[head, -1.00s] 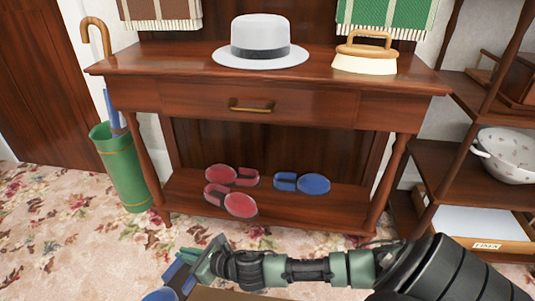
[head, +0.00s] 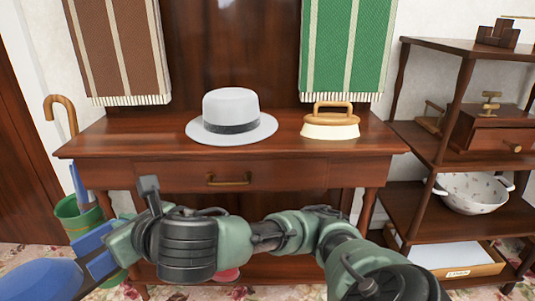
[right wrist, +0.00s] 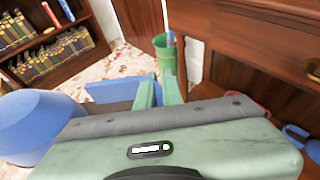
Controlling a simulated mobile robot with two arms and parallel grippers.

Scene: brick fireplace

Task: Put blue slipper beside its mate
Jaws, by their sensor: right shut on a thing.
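My right gripper (head: 106,243) reaches across the head view from the right and is shut on a blue slipper (head: 40,279), held in the air in front of the console table's left end. In the right wrist view the gripper (right wrist: 158,92) holds the slipper (right wrist: 35,122), which extends to the left. The mate, another blue slipper (right wrist: 302,143), shows partly at the right edge of the right wrist view, on the table's low shelf. My arm hides it in the head view. My left gripper is not in view.
The console table (head: 130,143) bears a grey hat (head: 231,105) and a wooden-handled iron-like object (head: 331,125). A red slipper (head: 228,274) peeks out below my arm. A green bin (head: 75,217) stands left of the table. A shelf unit (head: 440,150) stands at right.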

